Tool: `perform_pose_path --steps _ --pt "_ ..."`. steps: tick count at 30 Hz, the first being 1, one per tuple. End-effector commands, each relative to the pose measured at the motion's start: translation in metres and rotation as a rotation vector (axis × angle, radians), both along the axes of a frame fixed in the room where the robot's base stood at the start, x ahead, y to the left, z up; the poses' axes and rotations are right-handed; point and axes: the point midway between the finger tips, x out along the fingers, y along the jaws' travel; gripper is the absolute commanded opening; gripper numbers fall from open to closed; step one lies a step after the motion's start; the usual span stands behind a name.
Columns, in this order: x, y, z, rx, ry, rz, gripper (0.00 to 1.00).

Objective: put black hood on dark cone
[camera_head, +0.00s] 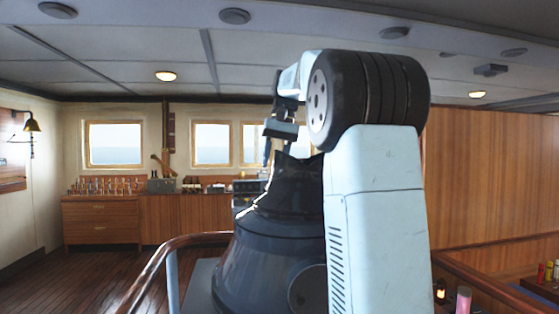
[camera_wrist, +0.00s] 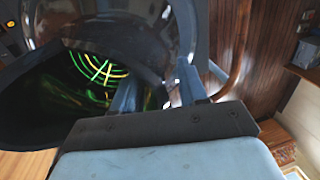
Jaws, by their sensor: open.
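The dark cone (camera_head: 270,250) is a large blue-grey pedestal in the middle of the head view. The black hood (camera_head: 292,178) shows as a narrower black shape at its top, partly hidden by my arm; I cannot tell how it is seated. My gripper (camera_head: 275,150) points down at the hood's upper end and is open. In the wrist view, my gripper's (camera_wrist: 156,82) two fingers are apart, close to the hood's dark curved wall (camera_wrist: 125,40). One finger overlaps the dark opening, the other is to its right. Green and yellow rings glow inside the opening. Contact is unclear.
A wooden handrail (camera_head: 160,262) curves around the left of the cone. My arm blocks the view to its right. Wooden cabinets (camera_head: 100,220) and windows line the back wall. A wooden partition (camera_head: 490,170) stands at the right. The floor at the left is clear.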

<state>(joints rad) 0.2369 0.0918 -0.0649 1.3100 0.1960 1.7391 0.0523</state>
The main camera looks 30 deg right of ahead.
Motion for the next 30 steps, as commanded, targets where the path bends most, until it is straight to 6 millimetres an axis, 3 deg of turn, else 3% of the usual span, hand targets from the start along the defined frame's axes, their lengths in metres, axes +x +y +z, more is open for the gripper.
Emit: perform_pose_path --steps 18,30 --pt "-0.003 -0.013 0.067 -0.001 -0.002 -0.001 0.42" --pt "-0.004 -0.013 0.073 0.0 0.0 0.0 0.42"
